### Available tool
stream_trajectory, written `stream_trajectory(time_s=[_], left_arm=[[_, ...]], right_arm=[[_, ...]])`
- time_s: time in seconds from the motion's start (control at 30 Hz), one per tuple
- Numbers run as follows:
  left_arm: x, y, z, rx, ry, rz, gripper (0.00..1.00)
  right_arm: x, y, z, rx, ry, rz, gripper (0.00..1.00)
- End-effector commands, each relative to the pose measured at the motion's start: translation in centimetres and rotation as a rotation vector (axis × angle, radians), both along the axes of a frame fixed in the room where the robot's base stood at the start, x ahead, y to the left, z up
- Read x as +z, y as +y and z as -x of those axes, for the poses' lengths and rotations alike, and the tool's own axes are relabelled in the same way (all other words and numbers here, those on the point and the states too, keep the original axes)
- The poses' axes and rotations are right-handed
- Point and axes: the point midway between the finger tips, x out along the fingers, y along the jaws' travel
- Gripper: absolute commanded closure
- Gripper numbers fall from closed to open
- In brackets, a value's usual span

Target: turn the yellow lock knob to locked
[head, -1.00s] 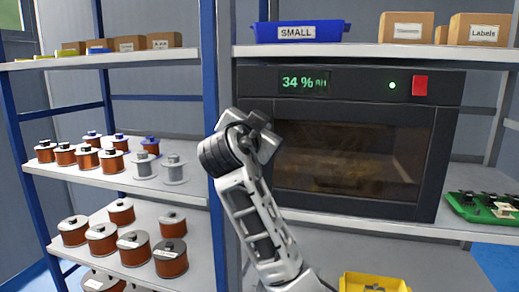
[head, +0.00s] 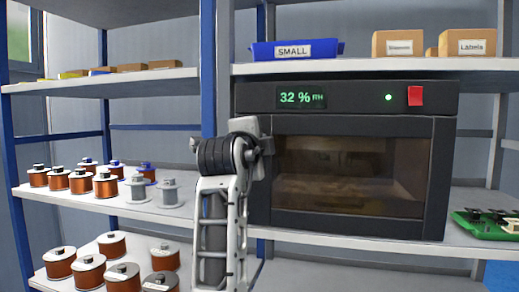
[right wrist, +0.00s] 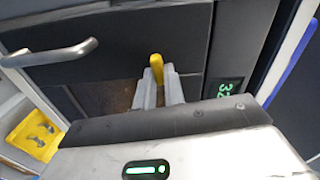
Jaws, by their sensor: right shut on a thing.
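The yellow lock knob (right wrist: 156,67) shows in the right wrist view as a small upright yellow tab against a dark panel. My right gripper (right wrist: 159,88) is shut on it, with a pale finger on each side. In the head view my right arm stands in front of the left edge of the dark cabinet (head: 345,222), and the knob and the fingertips cannot be made out there. The cabinet's green display reads 32 %. Whether the knob sits at locked cannot be told. My left gripper is in no view.
A metal handle (right wrist: 50,53) lies left of the knob in the wrist view, and a yellow tray (right wrist: 36,133) at far left. Copper spools (head: 80,180) fill the left shelves. A blue SMALL bin (head: 297,50) stands above the cabinet, a green board (head: 485,222) to its right.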

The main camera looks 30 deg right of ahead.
Motion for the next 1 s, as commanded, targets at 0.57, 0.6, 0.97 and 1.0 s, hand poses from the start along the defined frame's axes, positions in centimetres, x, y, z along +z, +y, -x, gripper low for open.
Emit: stream_trajectory(time_s=[0.57, 0.6, 0.97, 1.0], left_arm=[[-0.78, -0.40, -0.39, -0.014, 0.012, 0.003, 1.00], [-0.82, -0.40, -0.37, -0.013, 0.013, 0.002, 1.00], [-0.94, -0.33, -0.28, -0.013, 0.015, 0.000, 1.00], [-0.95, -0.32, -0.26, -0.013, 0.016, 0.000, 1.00]], right_arm=[[-0.24, -0.15, 0.09, -0.005, -0.112, -0.100, 1.00], [-0.23, -0.15, 0.08, -0.005, -0.112, -0.100, 1.00], [-0.20, -0.13, 0.08, -0.004, -0.112, -0.099, 0.67], [-0.19, -0.13, 0.07, -0.003, -0.113, -0.099, 0.67]])
